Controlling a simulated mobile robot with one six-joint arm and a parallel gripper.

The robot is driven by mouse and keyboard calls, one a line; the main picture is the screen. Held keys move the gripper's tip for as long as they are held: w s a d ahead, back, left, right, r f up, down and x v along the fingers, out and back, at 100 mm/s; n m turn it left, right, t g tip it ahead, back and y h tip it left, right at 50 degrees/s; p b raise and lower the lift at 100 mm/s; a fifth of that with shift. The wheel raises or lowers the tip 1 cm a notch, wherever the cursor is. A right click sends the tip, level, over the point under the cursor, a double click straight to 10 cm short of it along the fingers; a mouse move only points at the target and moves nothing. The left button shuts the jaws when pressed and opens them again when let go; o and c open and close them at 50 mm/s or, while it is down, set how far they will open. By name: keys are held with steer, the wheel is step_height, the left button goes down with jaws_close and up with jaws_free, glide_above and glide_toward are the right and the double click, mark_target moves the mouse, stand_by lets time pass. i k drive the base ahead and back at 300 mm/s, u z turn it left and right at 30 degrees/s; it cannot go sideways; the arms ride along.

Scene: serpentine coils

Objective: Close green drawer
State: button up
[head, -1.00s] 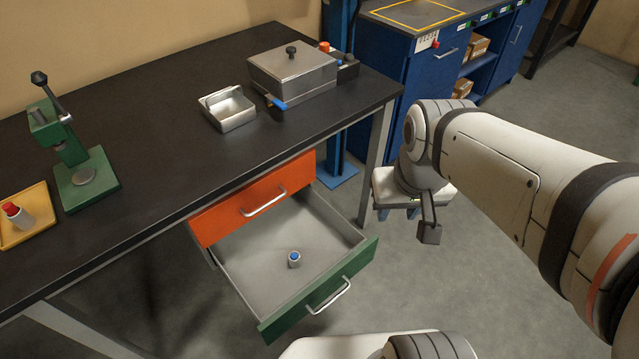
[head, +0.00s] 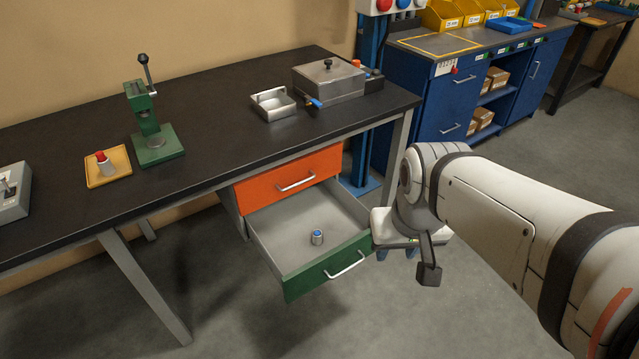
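The green drawer (head: 330,267) is the lower one under the black workbench, and it is pulled well out. Its front has a silver bar handle (head: 346,264). A small silver cylinder with a blue top (head: 317,238) stands upright inside it. The orange drawer (head: 288,181) above is shut. My gripper (head: 397,252) is just right of the green drawer's right front corner in the picture. Its two blue fingertips show apart below the white body, with nothing seen between them. I cannot tell how far it is from the drawer in depth.
The workbench (head: 215,160) carries a green press (head: 153,140), a yellow tray (head: 107,175) with a red-topped cylinder, an open metal box (head: 272,107) and a lidded metal box (head: 328,82). A blue cabinet (head: 455,105) stands behind right. The floor before the drawer is clear.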

mark_target(281, 230)
steer(key=u, duration=0.3)
steer(key=i, duration=0.75)
steer(key=z, duration=1.15)
steer(key=k, duration=0.9)
steer(key=u, duration=0.55)
steer(key=i, duration=1)
